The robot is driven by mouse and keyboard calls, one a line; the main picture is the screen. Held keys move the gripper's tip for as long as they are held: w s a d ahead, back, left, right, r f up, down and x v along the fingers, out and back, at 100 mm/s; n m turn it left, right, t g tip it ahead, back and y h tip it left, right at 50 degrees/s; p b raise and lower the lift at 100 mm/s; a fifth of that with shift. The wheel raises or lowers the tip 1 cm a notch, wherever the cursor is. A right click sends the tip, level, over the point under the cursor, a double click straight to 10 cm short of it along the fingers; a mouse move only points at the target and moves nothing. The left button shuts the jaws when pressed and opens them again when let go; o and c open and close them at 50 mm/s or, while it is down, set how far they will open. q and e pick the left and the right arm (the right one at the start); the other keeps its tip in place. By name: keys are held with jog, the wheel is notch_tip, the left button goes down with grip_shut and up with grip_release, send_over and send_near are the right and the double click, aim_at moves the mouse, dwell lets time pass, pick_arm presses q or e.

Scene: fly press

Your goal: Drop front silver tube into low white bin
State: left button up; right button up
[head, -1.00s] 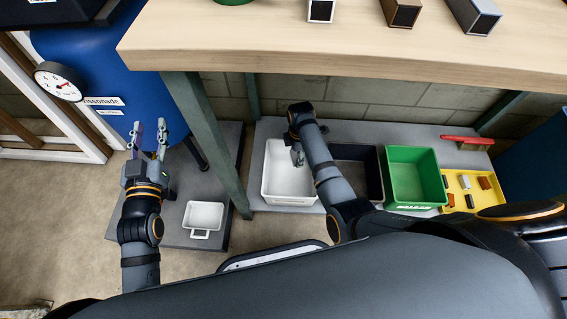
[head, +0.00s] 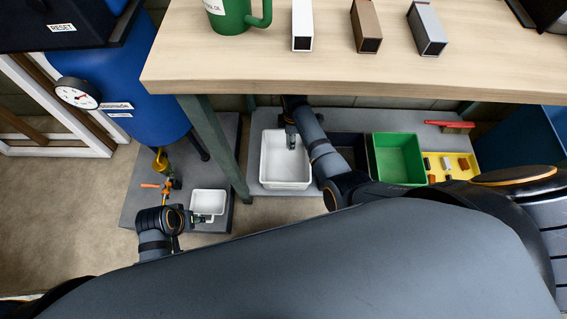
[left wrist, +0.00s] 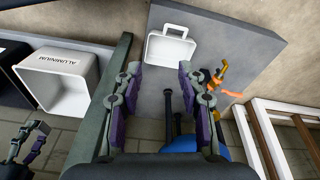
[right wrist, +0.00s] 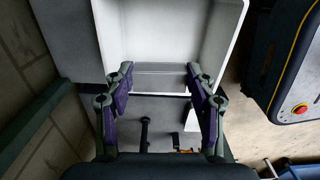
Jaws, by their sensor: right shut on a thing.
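The low white bin (head: 286,184) stands on the grey platform under the bench; its label reads ALUMINIUM in the left wrist view (left wrist: 62,62). My right gripper (head: 291,138) is over this bin, pointing down. In the right wrist view (right wrist: 160,80) it is shut on a grey silver tube (right wrist: 160,77), held crosswise between the fingertips with the bin's inside beyond. Another silver tube (head: 427,30) lies on the bench top. My left gripper (left wrist: 157,75) is open and empty; in the head view (head: 206,218) it is beside a small white handled tray.
The small white tray (head: 208,196) stands on the left platform, with an orange-handled brass valve (head: 160,163) to its left. A dark bin, a green bin (head: 398,160) and a yellow tray (head: 463,161) are to the right. The bench edge (head: 350,85) overhangs the bins.

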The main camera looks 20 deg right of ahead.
notch_tip(320, 180, down, 3)
jog(key=shift+r+b, duration=0.2)
jog(key=shift+b, duration=0.55)
jog(key=shift+f+b, duration=0.65)
jog(key=shift+b, duration=0.2)
pick_arm(q)
jog(key=d+f+t, duration=0.1)
jog(key=w+d+f+t+h+b, duration=0.1)
jog(key=shift+d+f+t, duration=0.2)
jog(key=shift+f+t, duration=0.1)
jog(key=shift+t, duration=0.1)
pick_arm(e)
jog(key=shift+f, duration=0.4)
jog(key=o, duration=1.1)
jog(key=shift+c, duration=0.2)
notch_tip(320, 180, up, 12)
jog(key=shift+r, duration=0.1)
